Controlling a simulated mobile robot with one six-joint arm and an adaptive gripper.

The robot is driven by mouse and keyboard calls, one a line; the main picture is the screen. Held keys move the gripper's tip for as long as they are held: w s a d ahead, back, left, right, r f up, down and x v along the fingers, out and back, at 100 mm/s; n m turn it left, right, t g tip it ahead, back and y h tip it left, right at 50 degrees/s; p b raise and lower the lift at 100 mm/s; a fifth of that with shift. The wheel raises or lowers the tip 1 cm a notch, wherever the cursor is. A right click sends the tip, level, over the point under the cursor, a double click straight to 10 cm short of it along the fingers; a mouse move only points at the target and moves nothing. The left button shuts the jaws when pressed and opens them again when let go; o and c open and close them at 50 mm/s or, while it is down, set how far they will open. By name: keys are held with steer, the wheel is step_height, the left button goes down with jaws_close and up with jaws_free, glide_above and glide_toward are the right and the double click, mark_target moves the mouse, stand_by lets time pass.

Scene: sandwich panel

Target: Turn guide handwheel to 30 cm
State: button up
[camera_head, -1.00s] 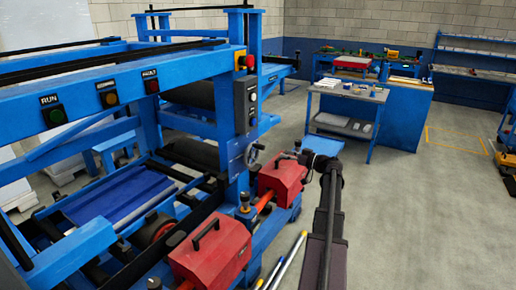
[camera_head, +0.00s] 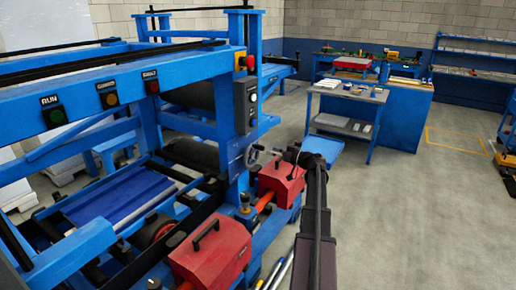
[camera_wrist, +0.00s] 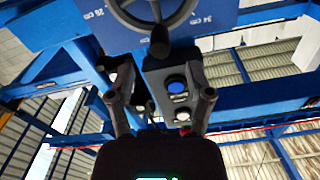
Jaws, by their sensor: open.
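The guide handwheel (camera_head: 254,156) is a small grey wheel on the blue post of the machine, below the grey control box. In the wrist view the handwheel (camera_wrist: 152,22) is cut off by the top edge, with its dark knob (camera_wrist: 159,41) pointing down. The blue scale plate (camera_wrist: 228,14) behind it shows "26 cm" on the left and "34 cm" on the right; no 30 cm mark is visible. My gripper (camera_wrist: 158,72) is open and empty, its fingers pointing toward the wheel and apart below the knob. In the head view my gripper (camera_head: 283,156) is just right of the wheel.
The grey control box (camera_head: 246,106) with buttons is above the wheel; it also shows between my fingers in the wrist view (camera_wrist: 158,84). Red guarded units (camera_head: 281,184) stand close below the wheel. A blue worktable (camera_head: 347,97) is farther back. Open floor lies to the right.

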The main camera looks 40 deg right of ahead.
mark_target(255, 146)
steer(key=x, duration=0.7)
steer(key=shift+w+a, duration=0.1)
steer(key=shift+w, duration=0.15)
jaws_close()
